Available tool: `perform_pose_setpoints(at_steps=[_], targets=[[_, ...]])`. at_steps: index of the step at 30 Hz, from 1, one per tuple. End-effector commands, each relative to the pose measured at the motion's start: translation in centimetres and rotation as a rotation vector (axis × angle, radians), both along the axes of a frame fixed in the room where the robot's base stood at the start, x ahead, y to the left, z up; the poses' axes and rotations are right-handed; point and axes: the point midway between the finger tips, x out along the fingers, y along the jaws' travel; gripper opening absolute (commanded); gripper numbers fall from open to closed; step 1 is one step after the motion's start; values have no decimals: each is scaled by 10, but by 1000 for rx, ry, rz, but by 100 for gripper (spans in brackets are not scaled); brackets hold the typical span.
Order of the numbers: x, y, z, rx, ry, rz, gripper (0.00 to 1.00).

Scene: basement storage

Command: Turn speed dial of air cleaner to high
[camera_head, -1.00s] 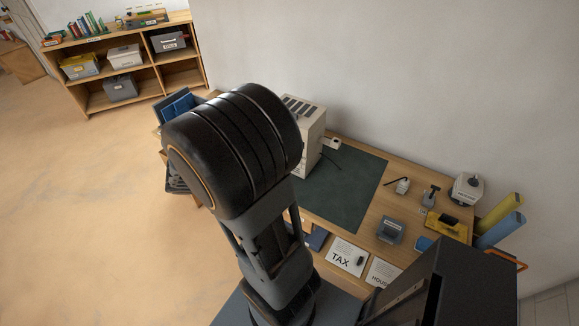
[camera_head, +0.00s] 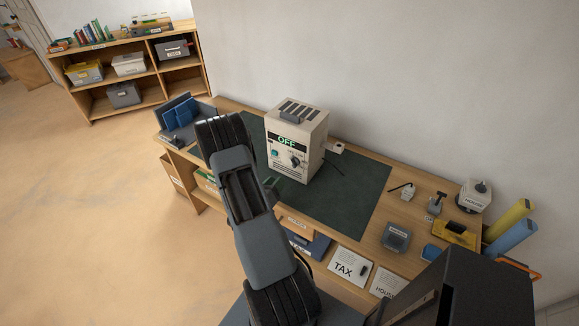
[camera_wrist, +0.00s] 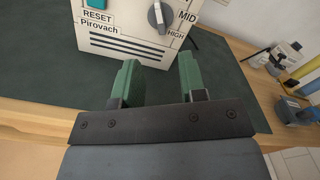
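The air cleaner (camera_head: 313,148) is a cream box with a dark top handle and slots, standing on the dark green mat (camera_head: 350,195) on the desk. Its display (camera_head: 288,141) reads OFF in green. The grey speed dial (camera_head: 295,161) is on its front; in the wrist view the dial (camera_wrist: 157,17) is cut by the top edge, with MID and HIGH printed to its right and below right. A teal button (camera_wrist: 97,3) sits left of it, above RESET. My gripper (camera_wrist: 158,78) is open and empty, its green fingers apart, in front of and below the dial, not touching it.
A small plug-like item (camera_head: 337,148) and dark cord lie right of the cleaner. Papers (camera_head: 349,264), a grey box (camera_head: 396,237) and a yellow tray (camera_head: 455,233) are along the desk's right part.

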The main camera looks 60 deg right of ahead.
Motion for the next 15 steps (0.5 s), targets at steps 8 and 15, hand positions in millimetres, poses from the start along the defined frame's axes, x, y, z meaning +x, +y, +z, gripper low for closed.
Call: perform_pose_setpoints(at_steps=[8, 15], targets=[[-2, -54, 2, 1, -1, -5, 38], [-1, -84, 1, 1, -1, -3, 38]])
